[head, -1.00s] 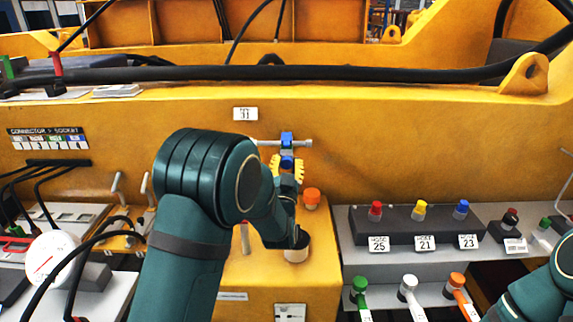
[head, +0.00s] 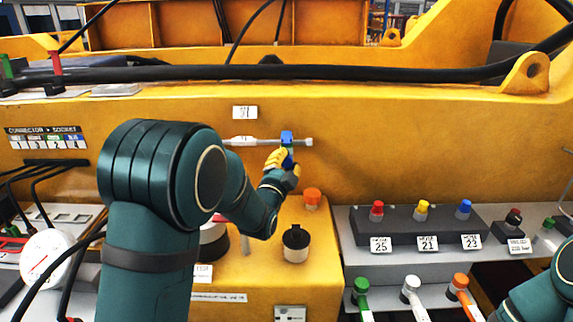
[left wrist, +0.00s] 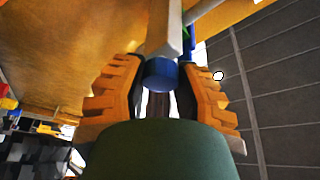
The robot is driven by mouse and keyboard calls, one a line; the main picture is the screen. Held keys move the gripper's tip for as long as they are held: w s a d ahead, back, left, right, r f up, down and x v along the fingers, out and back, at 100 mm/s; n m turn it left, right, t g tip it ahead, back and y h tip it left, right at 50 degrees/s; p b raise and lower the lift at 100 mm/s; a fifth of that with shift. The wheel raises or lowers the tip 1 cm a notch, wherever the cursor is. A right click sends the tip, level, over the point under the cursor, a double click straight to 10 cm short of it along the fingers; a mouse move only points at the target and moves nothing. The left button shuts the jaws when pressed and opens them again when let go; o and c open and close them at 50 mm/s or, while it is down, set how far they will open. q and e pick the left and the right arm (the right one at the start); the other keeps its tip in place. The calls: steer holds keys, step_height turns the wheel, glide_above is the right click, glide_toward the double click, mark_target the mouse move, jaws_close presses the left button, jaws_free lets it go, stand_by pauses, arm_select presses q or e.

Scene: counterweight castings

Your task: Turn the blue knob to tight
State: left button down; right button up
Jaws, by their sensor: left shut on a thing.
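The blue knob (left wrist: 160,74) sits between the two orange-padded fingers of my left gripper (left wrist: 161,84) in the left wrist view. The fingers touch it from both sides. In the head view my left gripper (head: 281,159) is shut on the knob, below a horizontal grey rod (head: 265,141) on the yellow casting. The knob is mostly hidden there by the fingers. A blue part (head: 287,137) shows above them on the rod. The knob's marking is not readable. My right gripper is out of view; only part of that arm shows at the lower right.
Just below the gripper are an orange cap (head: 312,197) and a black-topped cup (head: 296,241) on the yellow ledge. A dark block with coloured knobs (head: 420,225) is to the right. A thick black cable (head: 330,73) runs above. The casting face right of the rod is clear.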

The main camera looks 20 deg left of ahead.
arm_select(q)
steer(key=m, duration=0.1)
steer(key=m+g, duration=0.1)
steer(key=m+h, duration=0.1)
steer(key=m, duration=0.1)
steer(key=shift+r, duration=0.25)
steer(key=m+g, duration=0.1)
steer(key=m, duration=0.2)
steer(key=shift+p, duration=0.4)
steer(key=m+g, duration=0.1)
steer(key=m, duration=0.1)
steer(key=m+p, duration=0.1)
steer(key=m, duration=0.1)
steer(key=shift+d+g+y+p, duration=0.1)
steer(key=shift+g+y+p, duration=0.2)
steer(key=shift+g, duration=0.1)
steer(key=shift+f+m+g, duration=0.1)
steer(key=shift+m+g, duration=0.2)
steer(key=shift+m, duration=0.3)
steer(key=shift+p, duration=0.3)
steer(key=c, duration=0.6)
jaws_free()
steer(key=shift+w+f, duration=0.1)
